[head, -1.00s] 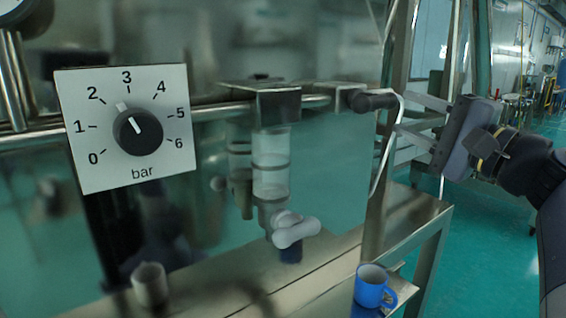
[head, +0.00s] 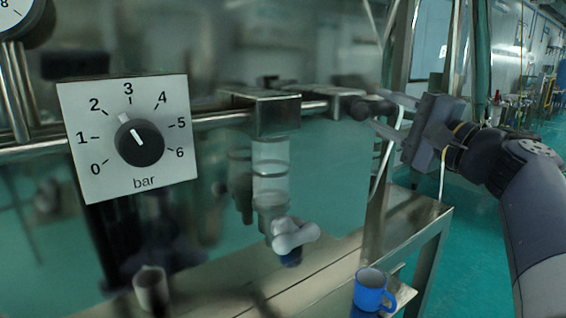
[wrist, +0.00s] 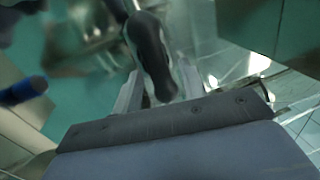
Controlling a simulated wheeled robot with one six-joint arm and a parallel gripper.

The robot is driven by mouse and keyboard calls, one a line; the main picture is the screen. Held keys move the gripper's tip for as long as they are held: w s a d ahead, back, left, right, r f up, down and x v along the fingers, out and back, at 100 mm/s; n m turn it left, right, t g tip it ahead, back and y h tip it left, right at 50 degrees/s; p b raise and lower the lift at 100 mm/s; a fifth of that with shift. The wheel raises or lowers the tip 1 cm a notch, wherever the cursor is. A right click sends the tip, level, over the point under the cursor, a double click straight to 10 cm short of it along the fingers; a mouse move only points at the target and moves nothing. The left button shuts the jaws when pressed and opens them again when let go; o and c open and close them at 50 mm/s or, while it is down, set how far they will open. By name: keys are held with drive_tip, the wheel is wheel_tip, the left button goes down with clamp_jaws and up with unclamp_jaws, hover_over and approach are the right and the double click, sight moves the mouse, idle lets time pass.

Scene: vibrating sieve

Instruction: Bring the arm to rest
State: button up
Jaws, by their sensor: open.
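My gripper (head: 384,116) is at the upper right of the head view, with its two fingers pointing left. In the wrist view, a dark rounded bar (wrist: 150,55) reaches towards the space between the fingers. My arm comes in from the right edge of the head view.
A dial panel marked in bar (head: 130,140) stands at the left, its knob between 2 and 3. A clear filter with a white valve handle (head: 294,235) hangs mid-view. A blue mug (head: 370,290) and a grey cup (head: 151,289) stand below. Green floor is open at the right.

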drive_tip(key=shift+x, duration=0.9)
drive_tip(key=shift+w+a+r+n, duration=0.1)
drive_tip(key=shift+w+n, duration=0.1)
drive_tip(key=shift+n, duration=0.1)
drive_tip(key=n, duration=0.2)
drive_tip(key=n+g+y, duration=0.1)
drive_tip(key=n, duration=0.2)
drive_tip(key=shift+s+r+p, duration=0.1)
drive_tip(key=shift+r+p, duration=0.1)
drive_tip(key=shift+p, duration=0.2)
drive_tip(key=shift+n, duration=0.3)
